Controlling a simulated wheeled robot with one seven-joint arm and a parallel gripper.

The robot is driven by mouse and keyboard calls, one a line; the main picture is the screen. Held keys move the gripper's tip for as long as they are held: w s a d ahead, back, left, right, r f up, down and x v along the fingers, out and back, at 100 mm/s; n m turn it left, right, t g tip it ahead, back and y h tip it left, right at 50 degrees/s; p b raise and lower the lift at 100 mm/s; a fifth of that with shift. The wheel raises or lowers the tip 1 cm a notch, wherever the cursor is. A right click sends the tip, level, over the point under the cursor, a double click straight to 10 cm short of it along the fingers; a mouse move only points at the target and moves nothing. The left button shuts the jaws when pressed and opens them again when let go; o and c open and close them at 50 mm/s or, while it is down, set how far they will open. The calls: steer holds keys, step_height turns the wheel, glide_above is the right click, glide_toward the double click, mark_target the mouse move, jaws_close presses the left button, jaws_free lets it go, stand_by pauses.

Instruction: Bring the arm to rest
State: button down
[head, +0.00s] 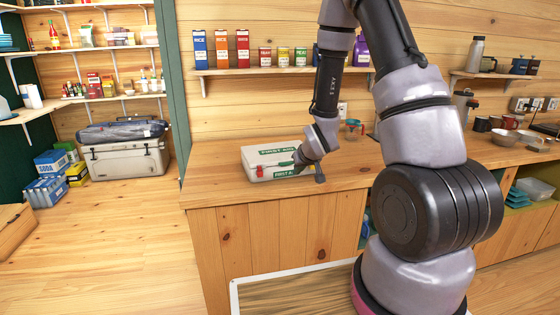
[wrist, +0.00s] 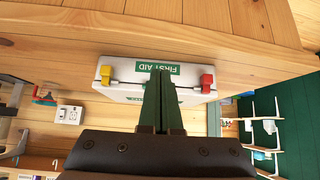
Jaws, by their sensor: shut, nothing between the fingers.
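My gripper (head: 299,160) is low over the wooden counter (head: 220,183), in front of the white first aid box (head: 258,170). The wrist view shows my gripper (wrist: 160,78) with its two green fingers together and nothing between them. The first aid box (wrist: 115,72) shows behind the fingertips there, with a red latch and a yellow latch. The fingers cover part of the box. I cannot tell whether they touch it. My arm is bent and reaches down from above to the counter.
A shelf (head: 275,71) with several cartons is on the wall above the counter. A cooler (head: 125,161) and soda packs (head: 50,164) are at the left. The floor (head: 130,235) left of the counter is clear.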

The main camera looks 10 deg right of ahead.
steer(key=s+d+r+m, duration=0.15)
steer(key=s+r, duration=0.25)
steer(key=r, duration=0.6)
steer(key=s+d+r+m, duration=0.15)
steer(key=s+r, duration=0.25)
steer(key=r, duration=0.7)
steer(key=s+a+r+m, duration=0.1)
steer(key=s+r, duration=0.4)
steer(key=s, duration=0.4)
steer(key=s+a+r+m+g+y, duration=0.1)
steer(key=s+r, duration=0.5)
steer(key=s, duration=0.3)
steer(key=shift+a+r, duration=0.3)
steer(key=shift+a, duration=0.1)
